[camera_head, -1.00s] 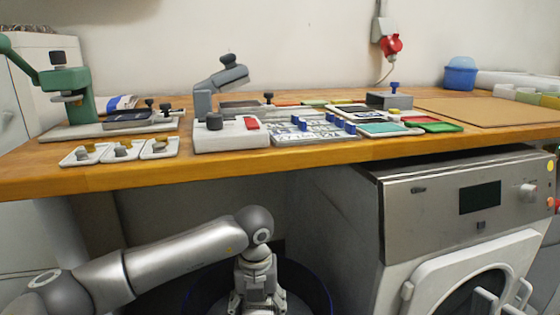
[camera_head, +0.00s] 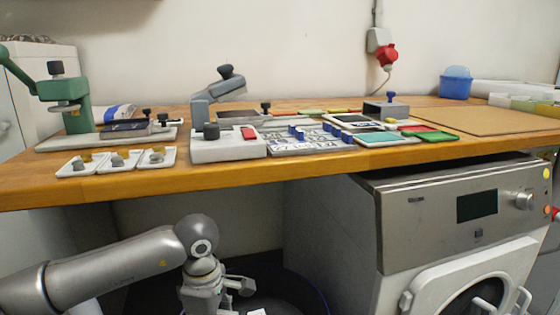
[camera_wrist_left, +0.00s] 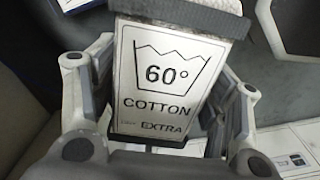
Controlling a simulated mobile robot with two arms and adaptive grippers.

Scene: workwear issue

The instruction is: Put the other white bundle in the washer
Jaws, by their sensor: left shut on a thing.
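My left gripper (camera_head: 222,292) is low under the table in the head view, partly cut off by the bottom edge. In the left wrist view its fingers are shut on a white bundle (camera_wrist_left: 210,5). A white label card (camera_wrist_left: 165,85) on it reads "60° COTTON EXTRA". Most of the bundle is hidden behind the card. The washer (camera_head: 435,235) stands at the right under the table. Its white door frame (camera_head: 425,288) is cut off below, and I cannot tell whether the door is open. My right gripper is not in view.
A dark tub with a blue rim (camera_head: 318,292) is under the table beside my left gripper. Other printed cards (camera_wrist_left: 293,150) lie at the wrist view's edges. The wooden tabletop (camera_head: 60,195) overhangs the gripper and carries a green press (camera_head: 75,100), small trays and a grey stamping device (camera_head: 228,145).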

